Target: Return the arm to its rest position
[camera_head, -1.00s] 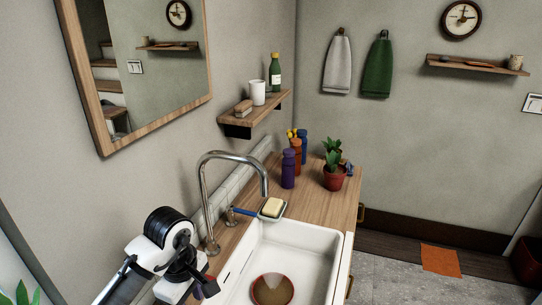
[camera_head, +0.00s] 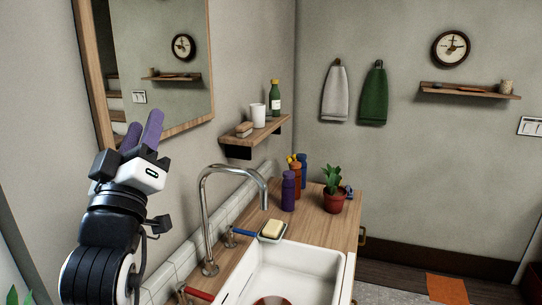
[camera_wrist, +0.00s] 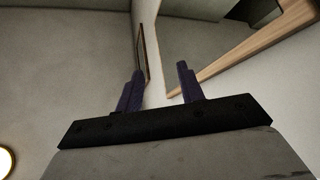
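My gripper (camera_head: 143,133) is raised at the left in the head view, pointing up in front of the wall and mirror. Its two purple fingers stand apart with nothing between them. The wrist view also shows the gripper (camera_wrist: 160,92) open and empty, with the wall and the mirror's wooden frame (camera_wrist: 240,62) beyond the fingers. My arm is folded upward to the left of the faucet (camera_head: 207,215).
A white sink (camera_head: 250,285) is set in a wooden counter (camera_head: 318,228). A soap dish with soap (camera_head: 272,229), bottles (camera_head: 288,190) and a potted plant (camera_head: 333,200) stand behind it. A wall shelf (camera_head: 255,136) and mirror (camera_head: 160,75) are near my arm.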

